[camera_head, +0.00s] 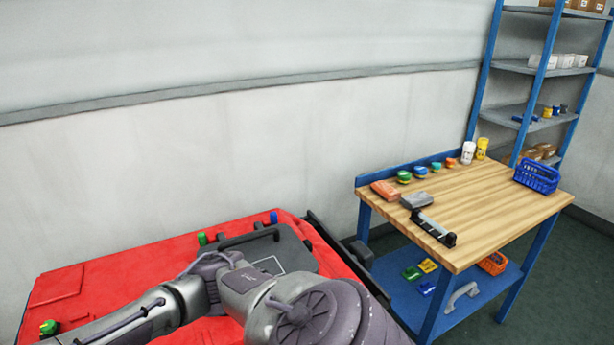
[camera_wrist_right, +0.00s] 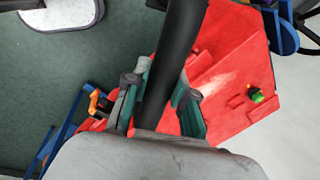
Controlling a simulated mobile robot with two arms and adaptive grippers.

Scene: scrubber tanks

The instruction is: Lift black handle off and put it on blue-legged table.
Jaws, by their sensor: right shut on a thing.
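The black handle (camera_wrist_right: 178,60) is a long dark bar in the right wrist view. It runs from the top edge down between the fingers of my right gripper (camera_wrist_right: 160,88), which is shut on it. Its far end is cut off by the frame. The red scrubber tank body (camera_wrist_right: 225,75) lies behind it. In the head view my right arm crosses over the red tank (camera_head: 130,265), and its gripper is not visible there. The blue-legged table (camera_head: 500,205) stands to the right. My left gripper is not in view.
A black tool (camera_head: 433,228), grey block (camera_head: 416,200), orange block (camera_head: 385,191), several small pots, bottles and a blue basket (camera_head: 537,176) occupy the tabletop. Its middle and front right are clear. A dark lid (camera_head: 290,256) sits on the tank; blue shelving (camera_head: 540,70) stands behind.

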